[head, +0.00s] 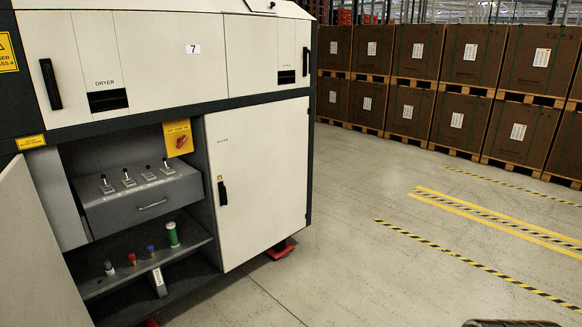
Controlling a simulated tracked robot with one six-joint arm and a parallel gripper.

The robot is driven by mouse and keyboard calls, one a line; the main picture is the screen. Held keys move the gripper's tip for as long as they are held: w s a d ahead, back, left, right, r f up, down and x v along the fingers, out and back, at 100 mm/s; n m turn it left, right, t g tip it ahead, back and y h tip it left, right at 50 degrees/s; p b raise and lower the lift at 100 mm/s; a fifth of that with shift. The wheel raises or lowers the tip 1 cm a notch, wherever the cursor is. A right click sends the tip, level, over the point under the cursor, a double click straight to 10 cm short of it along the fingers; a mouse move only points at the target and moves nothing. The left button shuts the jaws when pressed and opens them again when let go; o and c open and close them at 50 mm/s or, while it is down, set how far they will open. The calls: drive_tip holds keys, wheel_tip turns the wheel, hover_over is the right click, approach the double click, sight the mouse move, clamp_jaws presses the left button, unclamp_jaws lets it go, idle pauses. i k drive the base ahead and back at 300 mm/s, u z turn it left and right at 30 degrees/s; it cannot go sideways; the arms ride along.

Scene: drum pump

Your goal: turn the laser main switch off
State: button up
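A red rotary switch (182,142) sits on a yellow plate (178,127) inside the open bay of a large white and dark grey machine (160,60). The plate is at the upper right of the bay. Its small lettering is too blurred to read, and I cannot tell the switch position for sure. My gripper is not visible in the head view.
An open door (35,260) stands at the bay's left. A grey drawer unit (145,200) with several small levers and a shelf with small coloured items lie below the switch. A closed door (260,180) is at right. Stacked brown boxes (480,57) line the back; striped floor is clear.

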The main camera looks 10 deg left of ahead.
sight(180, 141)
drive_tip(key=u, duration=0.2)
drive_tip(key=i, duration=0.8)
drive_tip(key=u, duration=0.6)
drive_tip(key=i, duration=0.75)
drive_tip(key=u, duration=0.6)
drive_tip(key=i, duration=0.7)
drive_tip(key=u, duration=0.65)
drive_tip(key=i, duration=0.85)
drive_tip(key=u, duration=0.25)
